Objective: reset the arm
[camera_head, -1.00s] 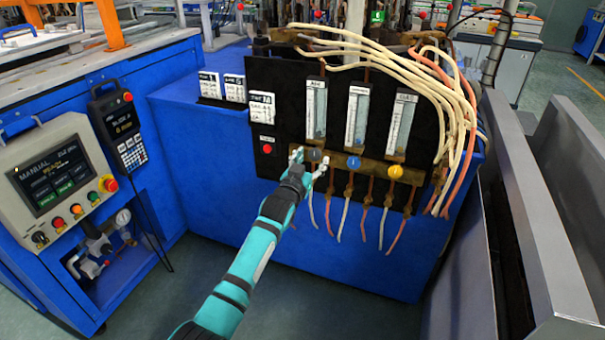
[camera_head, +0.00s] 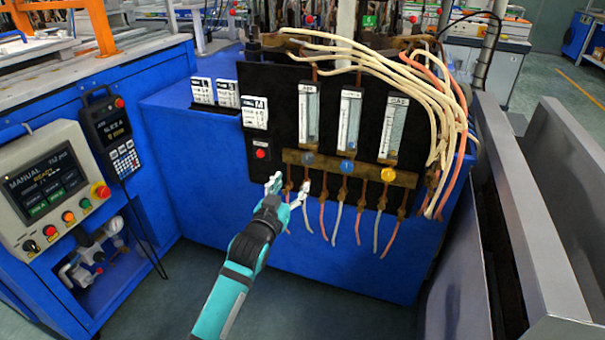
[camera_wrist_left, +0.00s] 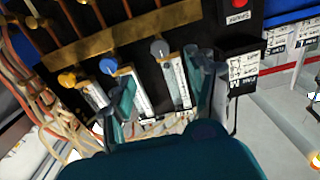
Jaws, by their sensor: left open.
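My left gripper (camera_head: 288,189) is open and empty. In the head view it hangs in front of the lower part of the black flowmeter panel (camera_head: 280,90), below and left of the grey knob (camera_head: 308,160). No knob is between its fingers. The blue knob (camera_head: 347,167) and the yellow knob (camera_head: 388,175) sit to the right on the same brass bar. In the left wrist view the open fingers (camera_wrist_left: 165,100) frame the panel, and the grey knob (camera_wrist_left: 159,48) shows beyond them. My right gripper is not in view.
Thin tubes (camera_head: 360,215) hang below the knobs near the gripper. Pale hoses (camera_head: 425,80) loop at the panel's right. A control console (camera_head: 50,190) stands left and grey metal walls (camera_head: 530,230) right. The floor (camera_head: 310,295) before the blue cabinet is clear.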

